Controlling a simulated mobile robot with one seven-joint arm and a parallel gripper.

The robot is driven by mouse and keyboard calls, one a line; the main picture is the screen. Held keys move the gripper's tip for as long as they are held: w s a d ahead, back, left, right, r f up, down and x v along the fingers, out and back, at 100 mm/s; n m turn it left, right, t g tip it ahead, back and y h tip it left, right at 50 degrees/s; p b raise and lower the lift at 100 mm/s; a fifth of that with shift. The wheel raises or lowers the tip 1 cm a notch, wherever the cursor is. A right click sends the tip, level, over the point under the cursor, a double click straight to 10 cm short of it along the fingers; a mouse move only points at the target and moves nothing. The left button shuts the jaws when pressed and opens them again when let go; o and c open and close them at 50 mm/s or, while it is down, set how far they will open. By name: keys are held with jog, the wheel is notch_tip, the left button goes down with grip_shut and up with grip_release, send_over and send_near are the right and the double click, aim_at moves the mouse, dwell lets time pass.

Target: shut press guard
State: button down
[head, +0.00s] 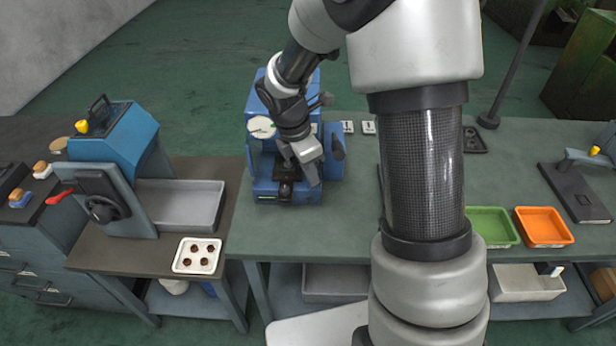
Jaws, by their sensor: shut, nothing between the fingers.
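The blue press (256,165) stands on the green bench, with a round white dial (261,127) on its upper left front. A blue panel (333,168) with a dark knob shows at the press's right side. It looks like the press guard standing open, but my arm covers part of it. My gripper (311,178) is in front of the press opening, pointing down, shut and empty. It is close to the panel's left side; I cannot tell whether they touch.
A second blue machine (112,130) with a grey tray (180,205) stands at left. A white tray with dark round pieces (197,256) lies in front. Green (492,227) and orange (543,227) trays sit right of my arm, which hides the bench middle.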

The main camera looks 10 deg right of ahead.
jog(key=shift+w+d, duration=0.45)
jog(key=shift+w, duration=0.15)
jog(key=shift+s, duration=0.1)
